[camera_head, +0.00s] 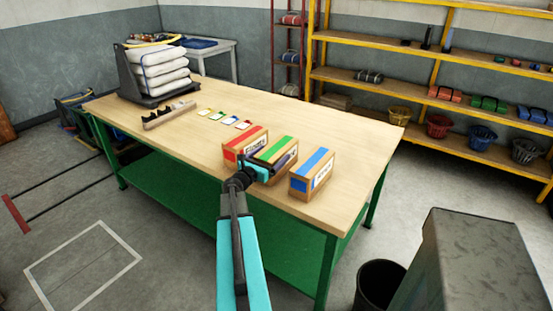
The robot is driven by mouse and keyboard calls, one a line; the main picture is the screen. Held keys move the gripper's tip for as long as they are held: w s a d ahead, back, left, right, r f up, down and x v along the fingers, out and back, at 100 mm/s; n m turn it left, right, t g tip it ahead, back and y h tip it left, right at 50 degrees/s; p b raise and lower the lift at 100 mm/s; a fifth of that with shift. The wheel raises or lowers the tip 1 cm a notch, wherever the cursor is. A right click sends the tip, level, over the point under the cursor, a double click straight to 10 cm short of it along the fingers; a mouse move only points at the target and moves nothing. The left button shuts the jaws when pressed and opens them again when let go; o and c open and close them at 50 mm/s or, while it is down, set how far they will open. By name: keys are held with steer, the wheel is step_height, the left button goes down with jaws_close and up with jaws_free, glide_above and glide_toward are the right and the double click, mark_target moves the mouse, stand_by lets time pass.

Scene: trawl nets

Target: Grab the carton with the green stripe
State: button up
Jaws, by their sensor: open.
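The carton with the green stripe (276,150) stands on the wooden tabletop, in the middle of a row of three cartons. My gripper (285,163) is open at the front of this carton and hides much of its front face. I cannot tell whether the fingers touch it. The carton with the red stripe (244,142) stands close on its left. The carton with the blue stripe (312,173) stands on its right, with a small gap between them.
The workbench (345,200) has clear wood to the right and behind the cartons. Small coloured cards (223,118), a wooden rack (170,114) and stacked white sacks (163,72) lie further left. A grey block (480,260) and a dark bin (379,285) stand at the front right.

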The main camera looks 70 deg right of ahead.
mark_target(274, 150)
steer(key=shift+x, duration=1.2)
steer(key=shift+r, duration=0.1)
steer(key=c, duration=1.7)
steer(key=shift+c, duration=0.2)
steer(key=shift+r, duration=0.1)
steer(key=shift+r+b, duration=0.3)
steer(key=shift+r, duration=1.2)
steer(key=shift+a+r, duration=0.15)
steer(key=shift+a, duration=0.2)
steer(key=s+a+r, duration=0.1)
steer(key=s+a, duration=0.1)
steer(key=a, duration=1)
steer(key=shift+a+r, duration=0.3)
